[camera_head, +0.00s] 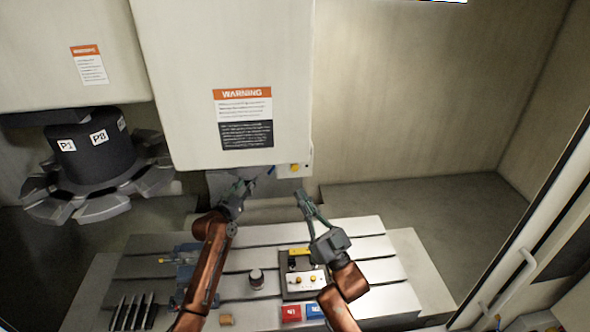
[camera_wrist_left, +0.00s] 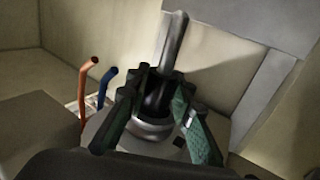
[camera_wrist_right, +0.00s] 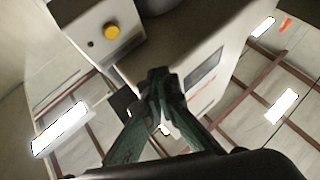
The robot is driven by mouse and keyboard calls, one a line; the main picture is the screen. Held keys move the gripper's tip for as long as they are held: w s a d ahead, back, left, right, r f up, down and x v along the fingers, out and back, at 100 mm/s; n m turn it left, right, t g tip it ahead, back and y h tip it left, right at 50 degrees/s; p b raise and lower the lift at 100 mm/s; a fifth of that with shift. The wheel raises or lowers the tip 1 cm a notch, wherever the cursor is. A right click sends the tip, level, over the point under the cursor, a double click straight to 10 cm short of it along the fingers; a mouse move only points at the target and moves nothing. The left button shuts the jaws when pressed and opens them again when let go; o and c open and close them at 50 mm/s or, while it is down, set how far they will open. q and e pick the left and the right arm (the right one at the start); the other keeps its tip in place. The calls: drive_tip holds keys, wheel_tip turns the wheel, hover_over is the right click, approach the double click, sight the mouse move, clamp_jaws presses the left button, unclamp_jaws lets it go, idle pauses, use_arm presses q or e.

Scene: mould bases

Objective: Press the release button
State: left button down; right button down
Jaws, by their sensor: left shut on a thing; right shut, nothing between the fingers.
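The round yellow button (camera_head: 294,167) sits on a small pale box at the lower right corner of the machine head. In the right wrist view the button (camera_wrist_right: 112,32) is at upper left, beside a small dark hole. My right gripper (camera_head: 301,194) is shut and empty, just below the button; its closed fingertips (camera_wrist_right: 158,80) are apart from the button. My left gripper (camera_head: 240,190) is under the machine head. In the left wrist view its fingers (camera_wrist_left: 160,78) are shut around a dark tool holder (camera_wrist_left: 156,98) with a grey metal shank.
A tool carousel (camera_head: 92,165) stands at left. An orange hose and a blue hose (camera_wrist_left: 105,85) hang near my left gripper.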

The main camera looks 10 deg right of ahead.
sight(295, 168)
drive_tip(key=shift+w+r, duration=0.1)
idle(0.3)
drive_tip(key=w, duration=0.8)
drive_tip(key=shift+w, duration=0.3)
idle(1.2)
drive_tip(key=shift+w, duration=0.4)
drive_tip(key=shift+w, duration=0.15)
idle(0.4)
use_arm(q)
drive_tip(key=shift+r, duration=0.1)
use_arm(e)
drive_tip(key=shift+w, duration=0.3)
use_arm(q)
drive_tip(key=shift+r, duration=0.1)
use_arm(e)
drive_tip(key=shift+s, duration=0.2)
use_arm(q)
drive_tip(key=shift+r, duration=0.1)
use_arm(e)
drive_tip(key=shift+s, duration=0.7)
